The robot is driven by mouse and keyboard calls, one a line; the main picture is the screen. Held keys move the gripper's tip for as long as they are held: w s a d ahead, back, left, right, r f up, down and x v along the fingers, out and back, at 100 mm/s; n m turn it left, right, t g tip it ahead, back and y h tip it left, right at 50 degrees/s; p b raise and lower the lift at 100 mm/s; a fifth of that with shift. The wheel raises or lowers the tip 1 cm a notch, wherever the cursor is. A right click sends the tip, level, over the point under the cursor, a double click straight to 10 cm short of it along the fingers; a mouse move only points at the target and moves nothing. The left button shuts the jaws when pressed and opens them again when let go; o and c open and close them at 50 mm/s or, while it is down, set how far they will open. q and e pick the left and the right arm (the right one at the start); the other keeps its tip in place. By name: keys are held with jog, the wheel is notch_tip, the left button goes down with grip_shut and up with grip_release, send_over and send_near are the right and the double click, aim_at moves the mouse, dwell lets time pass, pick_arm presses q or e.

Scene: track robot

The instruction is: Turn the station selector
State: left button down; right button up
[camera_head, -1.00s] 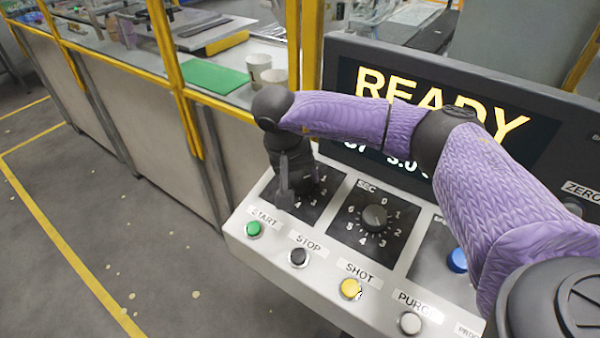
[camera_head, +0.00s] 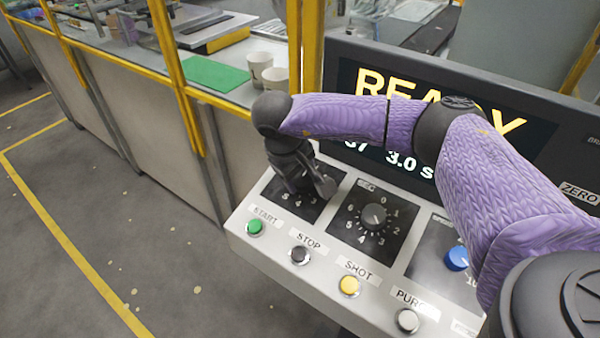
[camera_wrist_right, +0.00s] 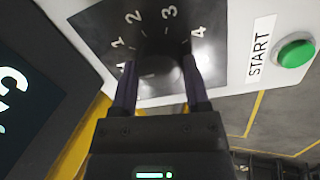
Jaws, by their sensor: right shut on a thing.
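The station selector is a dark knob (camera_wrist_right: 162,75) on a black dial plate (camera_wrist_right: 110,28) marked with numbers, at the left end of the console. My right gripper (camera_wrist_right: 160,85) is shut on the knob, one finger on each side of it in the right wrist view. In the head view my right gripper (camera_head: 308,188) comes down over the selector's plate (camera_head: 290,200) and hides the knob. Which number the knob points to is hard to tell. My left gripper is in neither view.
The grey console (camera_head: 240,225) carries a SEC dial (camera_head: 374,216), a blue knob (camera_head: 456,258) and green (camera_head: 255,227), black (camera_head: 300,255), yellow (camera_head: 348,285) and white (camera_head: 407,320) buttons. A READY display (camera_head: 350,160) stands behind. Two cups (camera_head: 260,66) stand beyond yellow posts. Floor at left is clear.

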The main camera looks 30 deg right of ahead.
dwell(0.5)
jog(key=o, duration=1.3)
jog(key=shift+r, duration=0.1)
jog(key=p+v, duration=0.1)
jog(key=v, duration=0.8)
jog(key=shift+a+r, duration=0.1)
jog(key=shift+r, duration=0.3)
jog(key=shift+s, duration=0.1)
